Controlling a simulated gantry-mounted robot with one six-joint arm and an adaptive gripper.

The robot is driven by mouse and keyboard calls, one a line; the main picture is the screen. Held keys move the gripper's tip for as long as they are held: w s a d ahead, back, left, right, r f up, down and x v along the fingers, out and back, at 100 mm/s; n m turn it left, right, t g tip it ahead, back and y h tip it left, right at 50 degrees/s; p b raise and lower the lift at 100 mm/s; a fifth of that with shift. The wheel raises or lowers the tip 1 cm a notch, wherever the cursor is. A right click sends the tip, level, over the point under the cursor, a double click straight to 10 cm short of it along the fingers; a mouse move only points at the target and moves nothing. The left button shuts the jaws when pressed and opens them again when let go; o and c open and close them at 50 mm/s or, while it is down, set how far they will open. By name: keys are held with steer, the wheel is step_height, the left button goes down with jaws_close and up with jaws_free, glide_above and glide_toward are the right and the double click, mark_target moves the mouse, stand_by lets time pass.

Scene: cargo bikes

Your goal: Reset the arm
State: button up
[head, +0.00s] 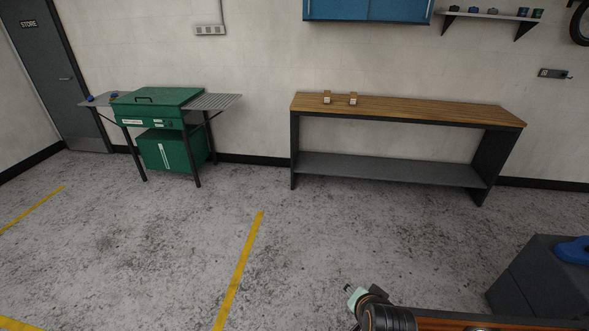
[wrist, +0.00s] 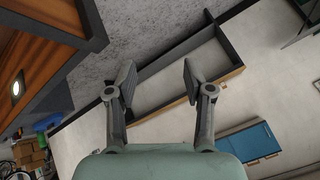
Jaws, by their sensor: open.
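My gripper (wrist: 157,78) is open and empty in the wrist view, with its two grey fingers spread apart above the pale green housing. Nothing is between the fingers. In the wrist view the picture is tilted, and the bench shows beyond the fingers.
Two small blocks (head: 327,98) (head: 353,99) stand on the bench. A dark grey box (head: 530,285) with a blue object (head: 574,250) is at lower right. The middle floor (head: 310,220) is clear.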

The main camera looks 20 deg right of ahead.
steer(key=s+a+r+n+t+y+b, duration=0.15)
steer(key=a+r+n+t, duration=0.4)
steer(key=a+r, duration=0.65)
steer(key=a+r+n+t+y, duration=0.2)
steer(key=a+r+n+t, duration=0.3)
steer(key=a+r, duration=0.7)
steer(key=s+a+f+g+b, duration=0.1)
steer(key=s+f+g+b, duration=0.3)
steer(key=f, duration=0.7)
steer(key=s+f+g+b, duration=0.1)
steer(key=s+f+b, duration=0.35)
steer(key=f, duration=0.65)
step_height(320, 180, up, 22)
steer(key=p, duration=2.2)
steer(key=shift+r+h, duration=0.25)
steer(key=shift+h, duration=0.2)
steer(key=shift+f+n+g, duration=0.1)
steer(key=shift+n+g, duration=0.15)
